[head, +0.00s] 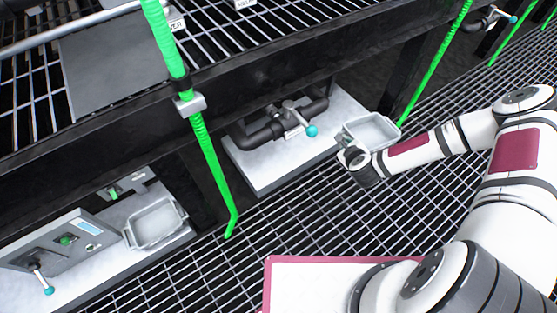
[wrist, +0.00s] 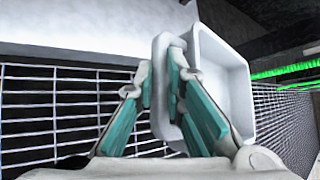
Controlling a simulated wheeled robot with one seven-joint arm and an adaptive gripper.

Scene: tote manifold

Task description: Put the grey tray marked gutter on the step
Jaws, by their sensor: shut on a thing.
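A pale grey tray (head: 374,131) is at the right end of the light step-like platform (head: 262,180), below the dark beam; no marking on it is readable. It fills the right half of the wrist view (wrist: 240,85), open side showing and empty. My gripper (head: 350,152) is at its near left side. In the wrist view my gripper's teal-padded fingers (wrist: 170,75) are shut on the tray's near rim or handle. Whether the tray rests on the platform or hangs beside it over the grating I cannot tell. A second grey tray (head: 154,223) sits on the left platform.
A dark pipe with a teal-tipped valve handle (head: 290,122) stands on the middle platform. Green hoses (head: 208,150) hang down to the floor grating (head: 300,215). A grey control box (head: 65,245) stands at left. A dark beam (head: 110,110) runs above the platforms.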

